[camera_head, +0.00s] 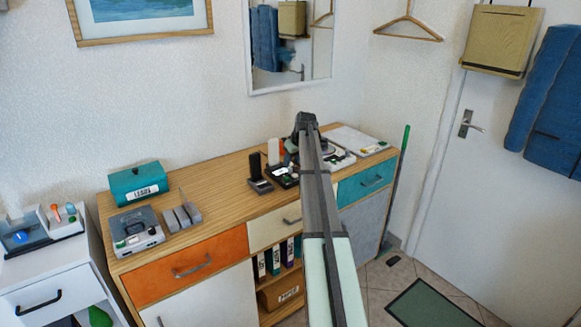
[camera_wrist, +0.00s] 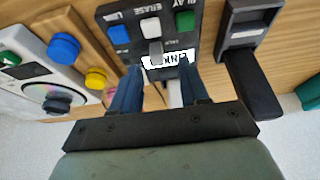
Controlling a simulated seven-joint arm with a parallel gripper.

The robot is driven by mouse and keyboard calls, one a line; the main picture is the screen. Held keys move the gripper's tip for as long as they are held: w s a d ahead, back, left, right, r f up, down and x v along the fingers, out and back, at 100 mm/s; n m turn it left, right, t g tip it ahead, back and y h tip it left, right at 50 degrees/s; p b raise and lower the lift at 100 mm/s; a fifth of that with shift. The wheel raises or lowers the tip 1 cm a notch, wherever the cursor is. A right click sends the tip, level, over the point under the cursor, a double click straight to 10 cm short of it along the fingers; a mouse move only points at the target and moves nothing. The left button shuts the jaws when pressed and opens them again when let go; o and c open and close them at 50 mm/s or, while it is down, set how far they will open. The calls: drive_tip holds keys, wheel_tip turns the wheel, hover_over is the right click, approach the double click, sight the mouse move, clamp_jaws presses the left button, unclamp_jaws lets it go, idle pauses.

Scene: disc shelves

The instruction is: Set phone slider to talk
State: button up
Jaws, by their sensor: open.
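In the wrist view a dark panel (camera_wrist: 178,40) carries a blue button, a green button and an ERASE label. No TALK marking is readable. My gripper (camera_wrist: 158,82) is open, its two dark blue fingers pointing at the panel on either side of the label. I cannot tell whether they touch anything. In the head view the dark panel (camera_head: 283,177) shows beside my arm, which hides the gripper.
A black handset and cradle (camera_wrist: 245,35) stand close on the right in the wrist view. The sideboard (camera_head: 225,190) also holds a teal box (camera_head: 138,183) and a grey device (camera_head: 135,230).

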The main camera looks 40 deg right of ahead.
drive_tip(key=v, duration=0.9)
drive_tip(key=shift+r, duration=0.15)
